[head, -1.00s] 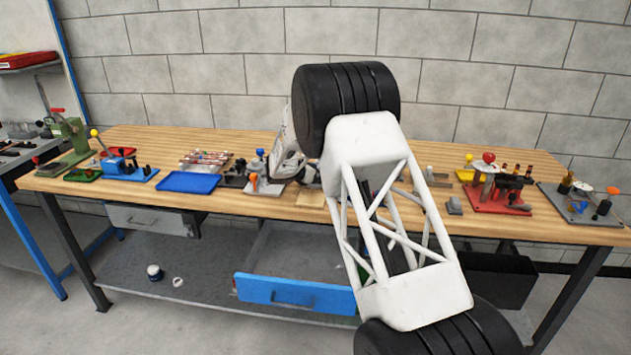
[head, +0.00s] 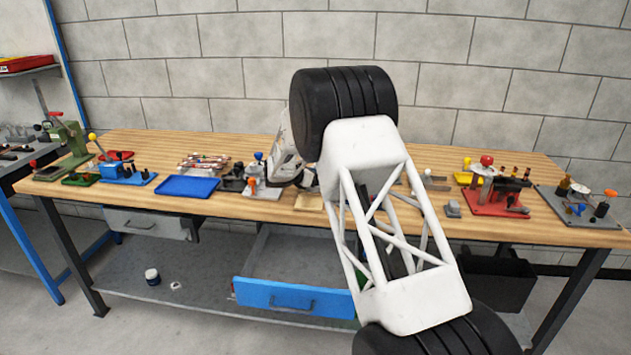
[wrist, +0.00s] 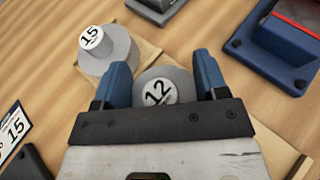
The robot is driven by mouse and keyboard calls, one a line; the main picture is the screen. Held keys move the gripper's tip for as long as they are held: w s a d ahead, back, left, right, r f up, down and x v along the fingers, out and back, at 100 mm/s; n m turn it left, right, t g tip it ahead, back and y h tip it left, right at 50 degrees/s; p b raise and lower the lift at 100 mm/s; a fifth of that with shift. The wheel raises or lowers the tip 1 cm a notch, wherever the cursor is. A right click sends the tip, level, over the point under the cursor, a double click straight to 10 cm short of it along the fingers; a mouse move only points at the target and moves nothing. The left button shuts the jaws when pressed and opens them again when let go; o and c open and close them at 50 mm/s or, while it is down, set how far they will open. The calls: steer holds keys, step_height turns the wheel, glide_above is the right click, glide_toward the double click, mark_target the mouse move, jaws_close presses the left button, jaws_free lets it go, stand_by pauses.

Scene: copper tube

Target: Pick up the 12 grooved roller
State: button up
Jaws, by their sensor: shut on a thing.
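The grooved roller marked 12 (wrist: 159,91) is a grey cylinder with a white round label on top. In the wrist view it sits between the two blue fingers of my gripper (wrist: 161,75), which is shut on it. Its lower part is hidden by my gripper's dark front plate, so I cannot tell whether it touches what lies below. In the head view my arm hides the roller and the fingers.
A stepped grey roller marked 15 (wrist: 110,52) stands close by at the upper left on a wooden board (wrist: 148,52). A dark blue fixture (wrist: 270,50) is at the upper right. A number 15 card (wrist: 12,130) lies at the left. A blue drawer (head: 297,297) stands open below the bench (head: 240,140).

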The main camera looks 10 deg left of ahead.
steer(key=shift+r, duration=0.15)
steer(key=shift+r, duration=0.9)
steer(key=shift+s+r, duration=0.2)
steer(key=shift+r, duration=0.65)
steer(key=s+d, duration=0.1)
steer(key=s, duration=0.4)
steer(key=s+d, duration=0.2)
steer(key=s, duration=0.3)
steer(key=s+d+r, duration=0.1)
steer(key=s+d, duration=0.1)
steer(key=s, duration=0.2)
steer(key=shift+s+r, duration=0.1)
steer(key=shift+s, duration=0.3)
